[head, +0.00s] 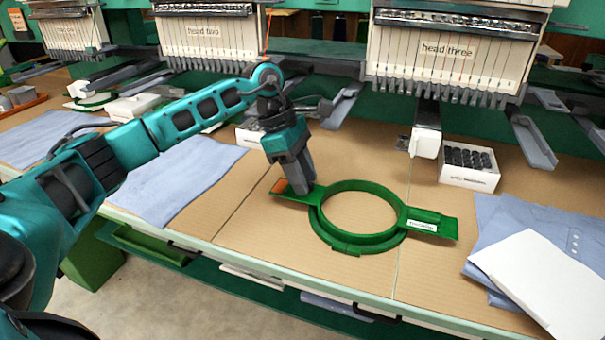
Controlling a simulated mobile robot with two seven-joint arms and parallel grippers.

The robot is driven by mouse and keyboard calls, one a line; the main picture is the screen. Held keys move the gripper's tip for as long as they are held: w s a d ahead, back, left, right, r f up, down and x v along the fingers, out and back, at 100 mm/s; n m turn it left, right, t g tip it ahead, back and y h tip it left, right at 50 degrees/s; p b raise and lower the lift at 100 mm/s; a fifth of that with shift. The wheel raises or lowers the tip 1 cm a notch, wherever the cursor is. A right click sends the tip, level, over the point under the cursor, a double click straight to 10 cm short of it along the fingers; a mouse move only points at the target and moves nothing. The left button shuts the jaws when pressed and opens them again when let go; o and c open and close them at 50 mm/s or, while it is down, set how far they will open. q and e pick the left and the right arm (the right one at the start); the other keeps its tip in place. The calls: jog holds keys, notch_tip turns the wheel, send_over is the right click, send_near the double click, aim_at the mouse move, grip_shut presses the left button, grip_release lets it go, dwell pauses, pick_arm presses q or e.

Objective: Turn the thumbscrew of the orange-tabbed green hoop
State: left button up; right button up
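The green hoop (321,226) lies flat on the brown table top, with an arm at each side. Its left arm carries an orange tab (280,186); its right arm carries a white label (422,226). My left gripper (300,186) points down onto the hoop's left arm, just right of the orange tab. Its grey fingers look close together. Their tips seem to be at the hoop, but I cannot tell whether they touch or grip anything. I cannot make out the thumbscrew; the fingers cover part of that arm. My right gripper is out of view.
Embroidery heads, including head two (207,41) and head three (445,57), hang behind the table. A white box of dark spools (468,180) stands behind the hoop. Blue cloth (180,180) lies left, and white sheet (540,278) lies on cloth at right. Table is clear around the hoop.

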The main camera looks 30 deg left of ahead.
pick_arm(q)
jog(key=p+v, duration=0.1)
jog(key=v, duration=1.2)
jog(key=shift+p, duration=0.35)
